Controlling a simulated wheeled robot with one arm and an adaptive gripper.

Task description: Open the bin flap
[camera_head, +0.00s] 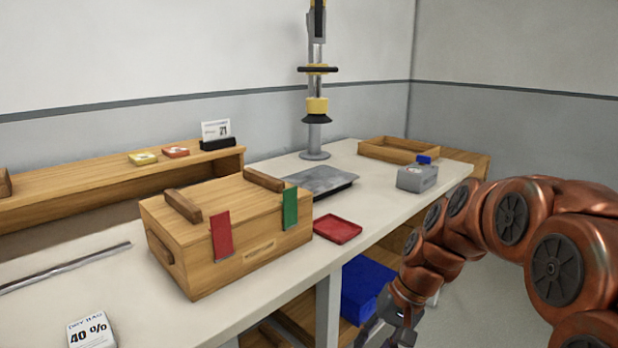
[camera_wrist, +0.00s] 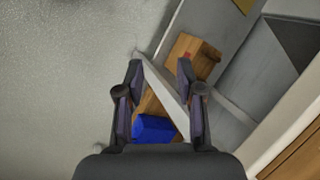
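No bin flap can be made out for certain in either view. A blue box-like thing (camera_head: 365,285) is low beside the workbench legs, partly behind my arm. A blue thing also shows in the wrist view (camera_wrist: 153,129), between my fingers and below them. My gripper (camera_wrist: 160,68) is open and empty, its two fingers apart. In the head view my gripper is low at the bottom right, in front of the bench and partly cut off by the frame edge. A wooden box (camera_head: 185,262) with a red tag (camera_head: 221,237) and a green tag (camera_head: 290,209) stands on the bench.
The white bench (camera_head: 282,290) also bears a red tray (camera_head: 337,229), a grey box with a blue top (camera_head: 417,178), a wooden tray (camera_head: 400,150) and a press (camera_head: 317,110). A wooden shelf (camera_head: 70,205) runs along the wall. Open floor (camera_head: 500,290) lies right of the bench.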

